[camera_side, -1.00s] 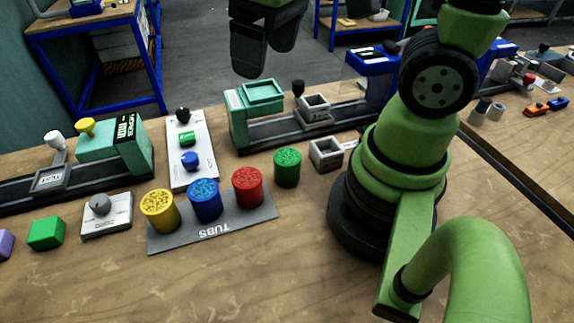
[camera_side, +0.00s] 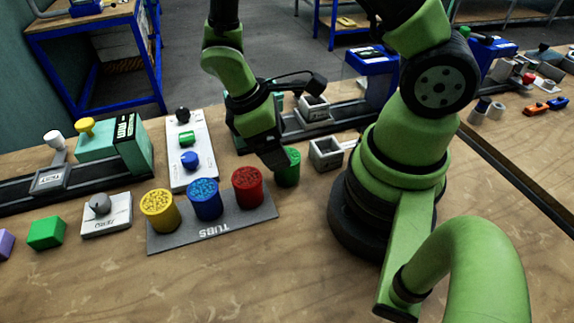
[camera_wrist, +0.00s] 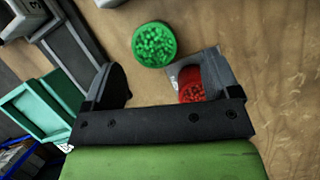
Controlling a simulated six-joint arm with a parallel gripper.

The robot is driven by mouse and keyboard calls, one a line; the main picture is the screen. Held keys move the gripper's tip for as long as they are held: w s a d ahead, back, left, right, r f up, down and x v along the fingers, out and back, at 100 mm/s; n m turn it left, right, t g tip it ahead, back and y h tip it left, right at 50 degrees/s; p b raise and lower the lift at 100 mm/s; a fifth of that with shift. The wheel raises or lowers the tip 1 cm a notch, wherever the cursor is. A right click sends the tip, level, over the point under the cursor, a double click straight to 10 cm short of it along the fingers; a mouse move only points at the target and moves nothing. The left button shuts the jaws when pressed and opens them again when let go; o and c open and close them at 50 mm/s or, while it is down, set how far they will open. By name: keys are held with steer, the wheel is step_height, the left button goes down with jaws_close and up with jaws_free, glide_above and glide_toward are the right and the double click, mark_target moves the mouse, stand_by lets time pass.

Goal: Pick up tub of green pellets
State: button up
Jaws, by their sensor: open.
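The tub of green pellets (camera_side: 289,168) stands on the wooden bench, just right of the grey TUBS mat (camera_side: 240,222). My gripper (camera_side: 276,160) is low beside it in the side view and hides its upper left part. In the wrist view the green tub (camera_wrist: 154,44) is seen from above, beyond the fingertips and roughly between their lines. My gripper (camera_wrist: 163,74) is open, with its two black fingers wide apart and nothing between them. The right finger partly covers the tub of red pellets (camera_wrist: 191,84), which stands on the mat.
A small grey open box (camera_side: 326,153) sits right of the green tub. A teal press lies behind, mostly hidden by my arm. The bench in front is clear.

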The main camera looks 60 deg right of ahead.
steer(key=x, duration=0.5)
steer(key=shift+w+d+f, duration=0.1)
steer(key=shift+d, duration=0.25)
steer(key=shift+c, duration=0.2)
steer(key=c, duration=1)
